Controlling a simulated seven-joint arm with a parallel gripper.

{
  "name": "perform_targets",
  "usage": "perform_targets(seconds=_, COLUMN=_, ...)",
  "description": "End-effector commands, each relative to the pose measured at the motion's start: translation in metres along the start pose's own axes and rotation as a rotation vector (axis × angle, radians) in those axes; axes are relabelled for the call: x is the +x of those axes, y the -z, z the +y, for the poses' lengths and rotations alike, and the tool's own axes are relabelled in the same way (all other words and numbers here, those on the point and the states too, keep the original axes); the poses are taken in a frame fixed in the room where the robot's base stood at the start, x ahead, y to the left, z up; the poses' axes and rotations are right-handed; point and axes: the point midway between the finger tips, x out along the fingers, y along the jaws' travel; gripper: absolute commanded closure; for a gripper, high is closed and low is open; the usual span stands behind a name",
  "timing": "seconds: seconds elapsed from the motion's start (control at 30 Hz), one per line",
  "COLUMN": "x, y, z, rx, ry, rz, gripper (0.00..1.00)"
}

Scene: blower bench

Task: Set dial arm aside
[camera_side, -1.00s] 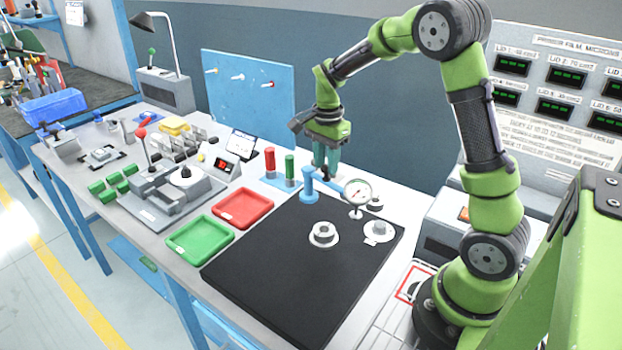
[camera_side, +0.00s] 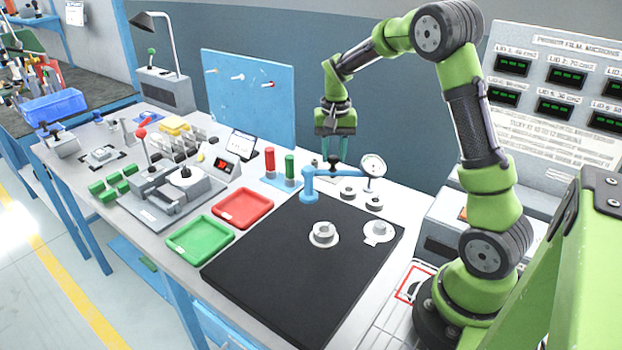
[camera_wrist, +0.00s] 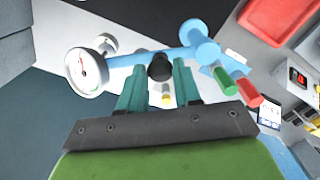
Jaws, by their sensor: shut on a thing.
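The dial arm (camera_side: 326,172) is a light blue bar on a blue post (camera_side: 309,190) at the back edge of the black mat. A round white dial gauge (camera_side: 373,165) is at its right end, past the mat's back edge. My gripper (camera_side: 335,155) points down over the bar's middle. In the wrist view its teal fingers are shut on the black knob (camera_wrist: 160,66) of the bar. The bar (camera_wrist: 130,60) runs there from the dial (camera_wrist: 88,72) at left to the post (camera_wrist: 197,38) at right. A white flanged ring (camera_side: 323,235) sits uncovered on the mat.
The black mat (camera_side: 290,275) is mostly clear. A white disc part (camera_side: 379,233) lies on its right side. Small grey rings (camera_side: 347,193) stand behind it. Red (camera_side: 270,161) and green (camera_side: 290,167) cylinders stand left of my gripper. Red (camera_side: 243,207) and green (camera_side: 200,240) trays lie further left.

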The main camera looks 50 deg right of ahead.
Motion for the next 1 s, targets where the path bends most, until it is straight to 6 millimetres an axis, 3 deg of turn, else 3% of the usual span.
perform_targets(seconds=0.57, x=-0.0013, y=0.0035, z=0.0007, rx=-0.037, ry=0.000, rz=0.005, gripper=1.00)
perform_targets(seconds=0.6, x=-0.0013, y=0.0036, z=0.0007, rx=-0.037, ry=0.000, rz=0.005, gripper=0.64)
perform_targets(seconds=0.73, x=-0.0010, y=0.0032, z=0.0005, rx=-0.035, ry=0.000, rz=0.004, gripper=0.44)
perform_targets(seconds=1.0, x=-0.0004, y=0.0024, z=0.0002, rx=-0.034, ry=0.000, rz=0.001, gripper=0.41)
